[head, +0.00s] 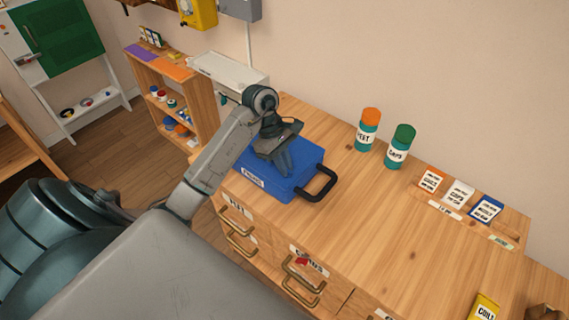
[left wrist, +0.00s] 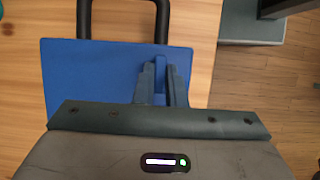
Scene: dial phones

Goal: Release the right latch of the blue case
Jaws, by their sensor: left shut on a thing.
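The blue case (head: 262,188) lies flat and closed on the wooden cabinet top, its dark handle (head: 322,184) pointing right. It also shows in the left wrist view (left wrist: 90,78), with the handle (left wrist: 162,18) at the top. My left gripper (head: 284,166) reaches down onto the case from above. In the left wrist view its fingers (left wrist: 160,82) are close together around a small raised blue latch (left wrist: 159,74) near the case's right part. The fingers hide most of the latch. The other latch cannot be made out. My right gripper is not in view.
An orange-capped jar (head: 367,130) and a green-capped jar (head: 399,147) stand behind the case to the right. Small cards (head: 458,195) stand farther right. Drawers with brass handles (head: 303,283) are below.

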